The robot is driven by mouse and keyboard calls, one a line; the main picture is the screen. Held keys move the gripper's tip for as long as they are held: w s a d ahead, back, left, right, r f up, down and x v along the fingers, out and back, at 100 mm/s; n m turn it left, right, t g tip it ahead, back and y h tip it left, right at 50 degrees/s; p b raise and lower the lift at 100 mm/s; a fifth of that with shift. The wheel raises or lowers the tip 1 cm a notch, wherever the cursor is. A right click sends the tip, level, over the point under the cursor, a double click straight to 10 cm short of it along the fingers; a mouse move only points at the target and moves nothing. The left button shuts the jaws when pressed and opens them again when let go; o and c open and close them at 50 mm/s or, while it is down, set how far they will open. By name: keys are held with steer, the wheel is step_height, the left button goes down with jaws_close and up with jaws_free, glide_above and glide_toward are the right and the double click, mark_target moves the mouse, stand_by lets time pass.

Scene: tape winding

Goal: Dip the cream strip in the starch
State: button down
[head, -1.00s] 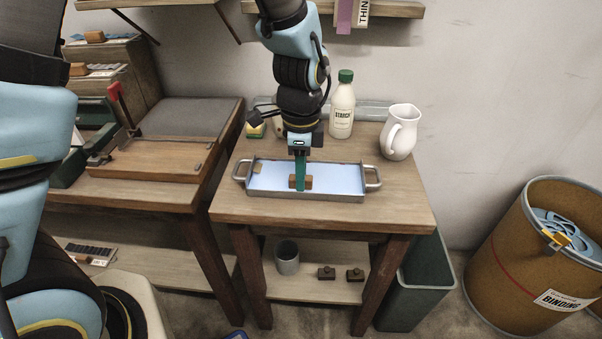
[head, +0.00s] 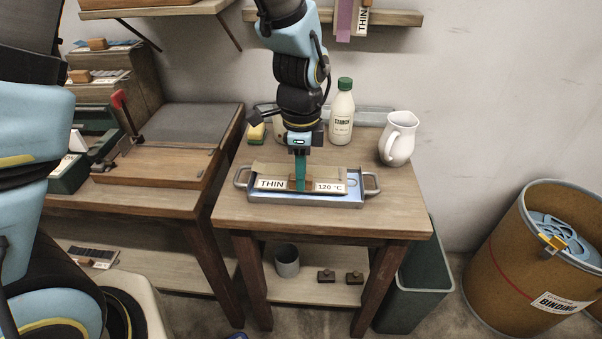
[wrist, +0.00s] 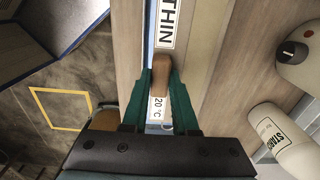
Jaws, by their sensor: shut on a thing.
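The strip (head: 330,174) is a flat tan piece with white labels reading "THIN" and "120 °C" and a brown wooden grip. My gripper (head: 300,181) has teal fingers, shut on that wooden grip. The strip is level over the metal tray (head: 305,203) and hides most of the pale blue starch inside; I cannot tell how high above the liquid it is. In the wrist view the fingers (wrist: 160,92) pinch the wooden grip, with the strip (wrist: 200,55) beyond them.
A starch bottle (head: 341,112) with a green cap and a white jug (head: 399,142) stand behind the tray. A yellow item (head: 257,131) is at the back left. A board with a red-handled lever (head: 120,100) is on the left table. The table's front edge is clear.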

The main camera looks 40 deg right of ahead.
steer(key=shift+r+p, duration=1.55)
steer(key=shift+r, duration=0.4)
stand_by(0.5)
steer(key=shift+r+p, duration=2.2)
steer(key=shift+r, duration=0.35)
